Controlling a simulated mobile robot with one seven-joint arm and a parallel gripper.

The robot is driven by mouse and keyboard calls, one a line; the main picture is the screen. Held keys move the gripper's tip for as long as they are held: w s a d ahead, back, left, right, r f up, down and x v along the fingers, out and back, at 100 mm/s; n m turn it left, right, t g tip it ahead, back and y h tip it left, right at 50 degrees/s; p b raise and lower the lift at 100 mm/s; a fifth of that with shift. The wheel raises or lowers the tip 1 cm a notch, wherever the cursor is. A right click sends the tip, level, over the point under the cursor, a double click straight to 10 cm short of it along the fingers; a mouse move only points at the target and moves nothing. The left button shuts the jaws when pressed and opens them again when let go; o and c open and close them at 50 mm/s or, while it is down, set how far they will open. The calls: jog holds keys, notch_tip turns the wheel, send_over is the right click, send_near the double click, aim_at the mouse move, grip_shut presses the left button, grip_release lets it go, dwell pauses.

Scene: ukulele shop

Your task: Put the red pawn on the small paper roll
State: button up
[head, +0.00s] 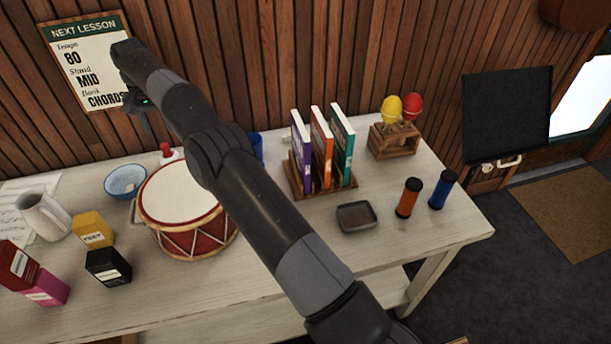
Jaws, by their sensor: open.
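A small red piece with a narrow top (166,149), which looks like the red pawn, shows just behind the drum at the back of the table. Something white shows right beside and under it; I cannot tell whether this is the small paper roll or whether the pawn rests on it. I see no other clear paper roll. My gripper (143,118) is open and appears empty, raised in front of the lesson poster, up and left of the red piece in the picture. My arm crosses the middle of the view and hides part of the table.
The drum (178,193) stands below the red piece, with a blue bowl (125,181) to its left. A white mug (44,216) and several small boxes stand at left. A book rack (325,188), a grey tray (357,217) and two capped cylinders are at right.

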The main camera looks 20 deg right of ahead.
jog(key=s+d+r+t, duration=0.1)
jog(key=s+d+r, duration=0.2)
jog(key=d+r, duration=0.35)
jog(key=s+d+r+t, duration=0.15)
jog(key=d+r, duration=0.25)
jog(key=r, duration=0.5)
jog(key=s+d+r, duration=0.6)
jog(key=s+d, duration=0.4)
jog(key=s, duration=0.1)
jog(key=s+d+t, duration=0.1)
jog(key=s+d, duration=0.4)
jog(key=s, duration=0.3)
jog(key=s+d+t, duration=0.1)
jog(key=s+d, duration=0.4)
jog(key=s, duration=0.4)
jog(key=s+d+f, duration=0.2)
jog(key=s+f, duration=0.3)
jog(key=s, duration=0.2)
jog(key=s+d+f+t, duration=0.1)
jog(key=s+d+f, duration=0.2)
jog(key=s, duration=0.4)
jog(key=shift+s+f, duration=0.2)
jog(key=shift+f, duration=0.7)
